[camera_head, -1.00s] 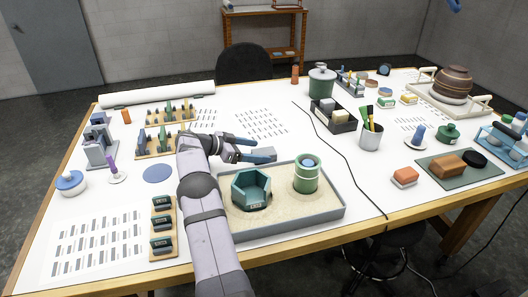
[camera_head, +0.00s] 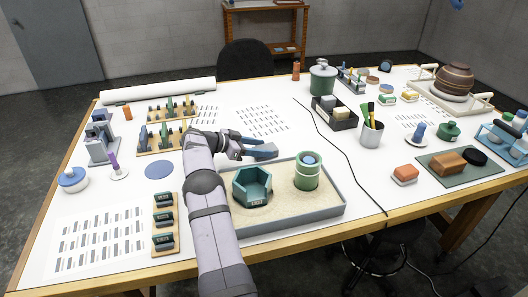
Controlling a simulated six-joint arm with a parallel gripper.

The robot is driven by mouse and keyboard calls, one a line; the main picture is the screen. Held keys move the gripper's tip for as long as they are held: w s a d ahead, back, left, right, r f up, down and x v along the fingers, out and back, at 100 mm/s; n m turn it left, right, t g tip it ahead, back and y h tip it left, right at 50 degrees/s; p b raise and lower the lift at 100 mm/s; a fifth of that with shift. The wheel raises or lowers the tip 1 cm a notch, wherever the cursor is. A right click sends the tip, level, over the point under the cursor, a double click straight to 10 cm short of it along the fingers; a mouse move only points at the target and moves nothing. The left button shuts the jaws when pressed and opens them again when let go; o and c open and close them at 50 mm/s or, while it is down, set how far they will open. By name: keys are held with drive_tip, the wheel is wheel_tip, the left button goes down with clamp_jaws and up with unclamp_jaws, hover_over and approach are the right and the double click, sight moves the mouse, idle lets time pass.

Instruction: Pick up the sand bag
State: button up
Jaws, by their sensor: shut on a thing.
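My gripper (camera_head: 262,149) has blue-grey fingers and is low over the table, just behind the back edge of the grey sand tray (camera_head: 300,228). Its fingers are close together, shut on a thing. That thing is mostly hidden by the fingers and wrist; it is taken as the sand bag, but its shape and colour cannot be made out. No other sand bag can be clearly picked out on the table.
Wooden racks (camera_head: 160,142) are left of my arm. A black box (camera_head: 334,116) and a brush cup (camera_head: 371,131) are at right. Printed sheets lie behind the gripper.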

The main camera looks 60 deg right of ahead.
wheel_tip(320, 180, up, 9)
drive_tip(key=b, duration=0.2)
drive_tip(key=shift+b, duration=0.35)
drive_tip(key=shift+s+r, duration=0.25)
drive_tip(key=shift+r, duration=0.8)
drive_tip(key=s+a+r+p, duration=0.2)
drive_tip(key=s+r+p, duration=0.3)
drive_tip(key=s+r, duration=0.45)
drive_tip(key=shift+n+t+h, duration=0.4)
drive_tip(key=shift+n+t, duration=0.2)
drive_tip(key=shift+s+a+r+p, duration=0.6)
drive_tip(key=shift+s+a, duration=0.8)
drive_tip(key=shift+s, duration=0.3)
drive_tip(key=shift+s+a+r+p, duration=0.55)
drive_tip(key=shift+s+a, duration=0.85)
drive_tip(key=shift+s, duration=0.3)
drive_tip(key=shift+s+a+r+p, duration=0.6)
drive_tip(key=shift+s+a, duration=0.8)
drive_tip(key=shift+s, duration=0.3)
drive_tip(key=shift+f, duration=0.2)
